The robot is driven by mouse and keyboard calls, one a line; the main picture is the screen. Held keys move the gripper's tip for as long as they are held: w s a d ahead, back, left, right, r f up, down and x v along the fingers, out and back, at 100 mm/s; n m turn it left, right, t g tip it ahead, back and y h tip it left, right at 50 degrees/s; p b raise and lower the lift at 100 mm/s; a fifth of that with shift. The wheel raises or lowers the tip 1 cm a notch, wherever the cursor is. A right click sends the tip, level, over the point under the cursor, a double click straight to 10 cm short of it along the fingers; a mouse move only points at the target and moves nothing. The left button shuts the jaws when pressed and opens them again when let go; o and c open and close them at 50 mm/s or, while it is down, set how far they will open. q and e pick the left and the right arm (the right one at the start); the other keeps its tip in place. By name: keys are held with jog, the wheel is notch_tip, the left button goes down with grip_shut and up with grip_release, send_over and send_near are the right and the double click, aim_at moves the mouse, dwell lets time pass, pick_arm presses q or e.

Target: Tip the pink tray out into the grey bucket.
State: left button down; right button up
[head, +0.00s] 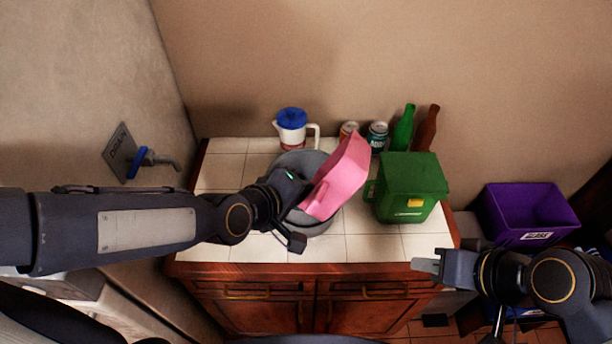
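The pink tray (341,178) is tilted steeply on its side above the grey bucket (316,228), which stands on the white tiled counter. My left gripper (305,200) is at the tray's left side, and the tray appears held by it; the fingers are largely hidden behind the tray and the wrist. The tray and my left arm hide much of the bucket's opening, so its contents cannot be seen. My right gripper (426,266) is in front of the counter's right front edge, away from the tray; its fingers are seen edge-on and nothing shows in them.
A green bin (409,186) stands right of the bucket. Behind are a white pitcher with a blue lid (292,130), cans (377,136), a green bottle (403,130) and a brown bottle (426,130). A purple crate (528,213) stands right of the counter. The counter's front left is clear.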

pick_arm(q)
jog(key=shift+w+a+f+b, duration=0.15)
jog(key=shift+a+f+b, duration=0.1)
jog(key=shift+f+b, duration=0.1)
jog(key=shift+s+d+r, duration=0.2)
jog(key=shift+d+r, duration=0.05)
jog(key=shift+d, duration=0.15)
dwell(1.7)
jog(key=shift+d+m, duration=0.15)
jog(key=shift+m, duration=0.15)
